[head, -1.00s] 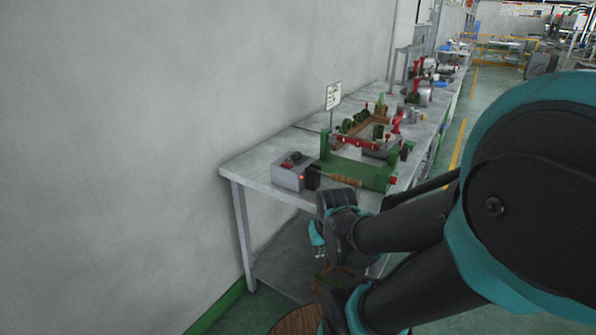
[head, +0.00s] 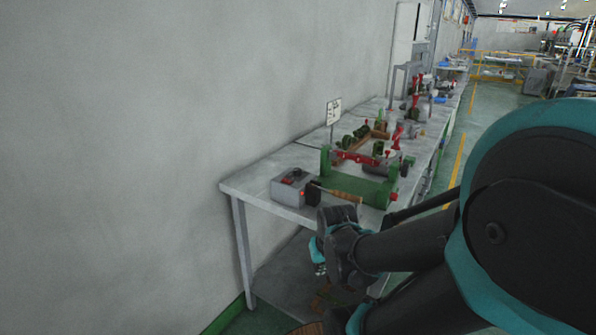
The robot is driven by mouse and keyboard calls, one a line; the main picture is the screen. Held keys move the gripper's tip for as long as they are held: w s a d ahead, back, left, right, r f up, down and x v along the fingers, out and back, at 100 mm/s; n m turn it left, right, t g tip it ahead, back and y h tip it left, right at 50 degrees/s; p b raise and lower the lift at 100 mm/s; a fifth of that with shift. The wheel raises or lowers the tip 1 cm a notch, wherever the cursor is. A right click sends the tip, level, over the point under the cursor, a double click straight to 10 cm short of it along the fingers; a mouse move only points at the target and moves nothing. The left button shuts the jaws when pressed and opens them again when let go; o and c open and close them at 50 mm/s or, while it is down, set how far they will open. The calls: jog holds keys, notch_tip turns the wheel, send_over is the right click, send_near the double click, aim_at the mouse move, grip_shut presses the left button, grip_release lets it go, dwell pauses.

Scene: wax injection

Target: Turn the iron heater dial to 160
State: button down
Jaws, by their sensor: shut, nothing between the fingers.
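The iron heater is a small grey box (head: 289,193) on the near left end of the table, in the head view. A dark round dial (head: 295,173) sits on its top. The numbers on it are too small to read. A red light shows on its right side. An iron with a wooden handle (head: 341,194) rests in a black holder (head: 313,193) beside the box. My gripper (head: 319,262) is shut and empty, below and in front of the table's near edge, apart from the heater. My wrist partly hides it.
A green fixture (head: 352,186) with red parts stands just right of the heater, and a small sign (head: 333,111) stands behind it. More tools line the long table (head: 248,185). A grey wall runs along the left. The aisle is at the right.

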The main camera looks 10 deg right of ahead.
jog(key=c, duration=1.9)
grip_release()
jog(key=shift+w+r, duration=0.2)
jog(key=shift+w, duration=0.1)
jog(key=shift+c, duration=0.2)
jog(key=o, duration=0.7)
jog(key=shift+n+g, duration=0.4)
jog(key=shift+n, duration=0.5)
jog(key=w+r, duration=0.4)
jog(key=w, duration=0.1)
jog(key=w+r, duration=0.1)
jog(key=w, duration=0.2)
jog(key=shift+d+r, duration=0.1)
jog(key=shift+r, duration=0.3)
jog(key=n+g, duration=0.4)
jog(key=n, duration=0.5)
send_near(298, 169)
jog(key=f, duration=0.8)
jog(key=shift+s+f, duration=0.25)
jog(key=shift+f, duration=0.15)
jog(key=shift+c, duration=0.4)
grip_shut()
